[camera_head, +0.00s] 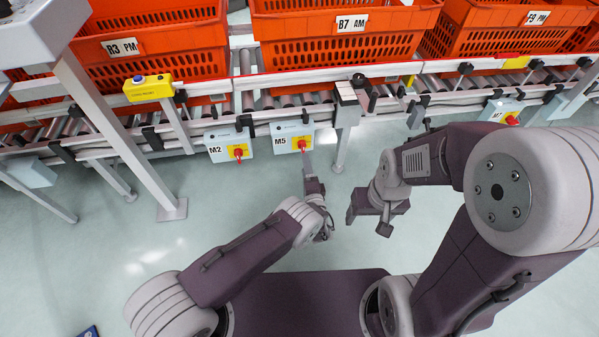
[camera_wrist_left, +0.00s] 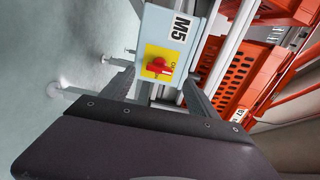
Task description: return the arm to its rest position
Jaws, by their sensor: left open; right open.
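My left gripper (camera_head: 311,170) is in the lower middle of the head view, pointing up toward the conveyor, just below the M5 switch box (camera_head: 285,131). In the left wrist view its two fingers (camera_wrist_left: 160,76) are apart, with nothing held between them. The M5 box (camera_wrist_left: 174,28) and its red knob (camera_wrist_left: 159,66) on a yellow plate lie beyond the fingers; I cannot tell the exact gap. My right gripper (camera_head: 367,221) is to the right of the left one, over bare floor. It is open and empty, apart from the conveyor.
The roller conveyor (camera_head: 221,103) runs across the top with orange totes (camera_head: 343,50) on it. The M2 box (camera_head: 226,143) hangs left of M5, and another switch box (camera_head: 502,110) hangs far right. A support leg (camera_head: 341,150) stands near M5. The floor (camera_head: 100,240) at left is mostly clear.

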